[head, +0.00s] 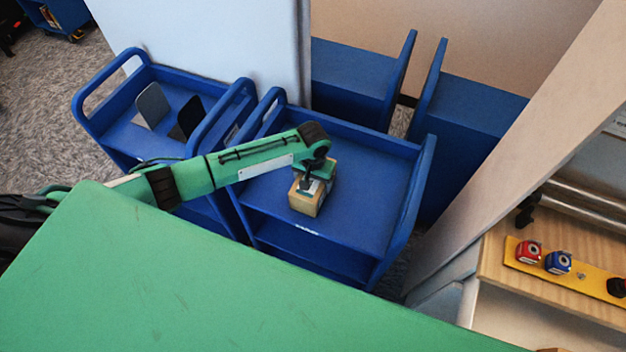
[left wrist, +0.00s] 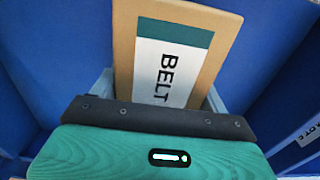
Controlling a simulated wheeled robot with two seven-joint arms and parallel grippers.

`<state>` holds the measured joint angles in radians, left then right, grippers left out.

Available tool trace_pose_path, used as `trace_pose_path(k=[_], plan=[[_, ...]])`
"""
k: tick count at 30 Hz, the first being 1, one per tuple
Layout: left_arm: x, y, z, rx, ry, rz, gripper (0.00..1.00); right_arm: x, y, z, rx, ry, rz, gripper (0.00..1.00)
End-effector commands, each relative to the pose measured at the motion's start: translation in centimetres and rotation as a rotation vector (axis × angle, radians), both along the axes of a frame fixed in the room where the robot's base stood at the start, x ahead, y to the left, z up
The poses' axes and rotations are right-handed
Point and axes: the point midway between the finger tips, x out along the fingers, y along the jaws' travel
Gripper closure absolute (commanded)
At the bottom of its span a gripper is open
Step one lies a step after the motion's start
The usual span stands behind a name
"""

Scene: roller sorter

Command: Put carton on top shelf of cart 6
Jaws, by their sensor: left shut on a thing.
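A small tan carton (head: 306,203) is in my left gripper (head: 312,180), over the top shelf of a blue cart (head: 352,225) in the middle of the head view. I cannot tell whether the carton touches the shelf. The left gripper (left wrist: 160,100) is shut on the carton. A small label on the cart's front edge is too small to read. My right gripper is not in view.
A second blue cart (head: 110,112) on the left holds a grey and a black bookend-like plate. More blue carts (head: 470,105) stand behind. A green surface (head: 190,290) fills the foreground. A wooden ledge with a yellow button panel (head: 585,272) is at right.

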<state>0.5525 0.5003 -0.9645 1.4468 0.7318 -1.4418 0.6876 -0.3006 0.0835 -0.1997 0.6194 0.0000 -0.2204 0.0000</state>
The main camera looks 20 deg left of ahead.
Motion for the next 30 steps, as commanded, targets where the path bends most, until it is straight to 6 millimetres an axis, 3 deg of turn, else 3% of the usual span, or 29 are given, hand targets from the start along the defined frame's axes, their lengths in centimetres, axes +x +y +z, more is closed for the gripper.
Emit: trace_pose_path(k=[1,2,5,17,30], plan=[[0.0,-0.1,-0.1,-0.001,-0.001,0.000,0.59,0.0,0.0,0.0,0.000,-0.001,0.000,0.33],[0.0,0.0,-0.2,0.000,0.000,0.000,0.19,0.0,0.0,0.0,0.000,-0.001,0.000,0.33],[0.0,0.0,-0.2,0.000,0.000,0.000,0.01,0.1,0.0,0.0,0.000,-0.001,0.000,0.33],[0.0,0.0,0.7,-0.001,-0.001,0.001,0.01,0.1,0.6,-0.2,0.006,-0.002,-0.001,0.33],[0.1,-0.1,9.3,-0.001,-0.003,-0.001,0.01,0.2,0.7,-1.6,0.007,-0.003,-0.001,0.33]])
